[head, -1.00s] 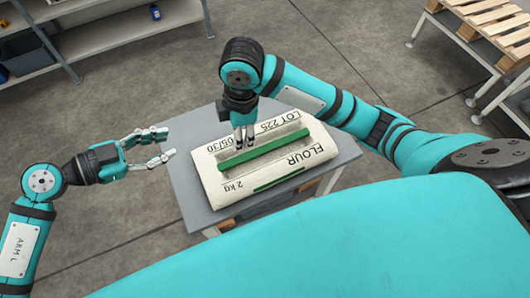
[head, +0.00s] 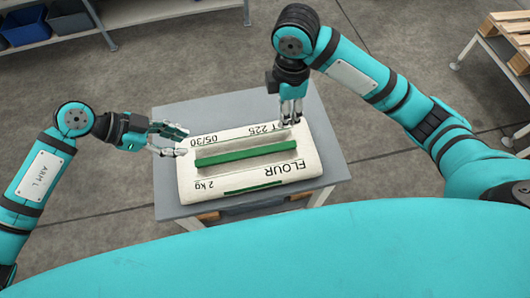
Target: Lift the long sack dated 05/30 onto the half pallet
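The long flour sack (head: 245,172) is cream with a green band and the print 05/30. It lies flat on a small grey table (head: 167,190) in the middle of the head view. My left gripper (head: 186,142) is open beside the sack's back-left end, fingers pointing right; I cannot tell whether it touches. My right gripper (head: 290,122) points down at the sack's back-right part, fingers close together; whether they pinch the sack is unclear. A wooden pallet (head: 512,36), likely the half pallet, lies on a stand at the upper right, partly out of frame.
A grey shelf (head: 150,16) with a blue bin (head: 72,22) and a dark bin (head: 22,27) stands at the upper left. Bare concrete floor (head: 400,40) lies between the table and the pallet stand (head: 475,62). Wooden pieces show under the table top.

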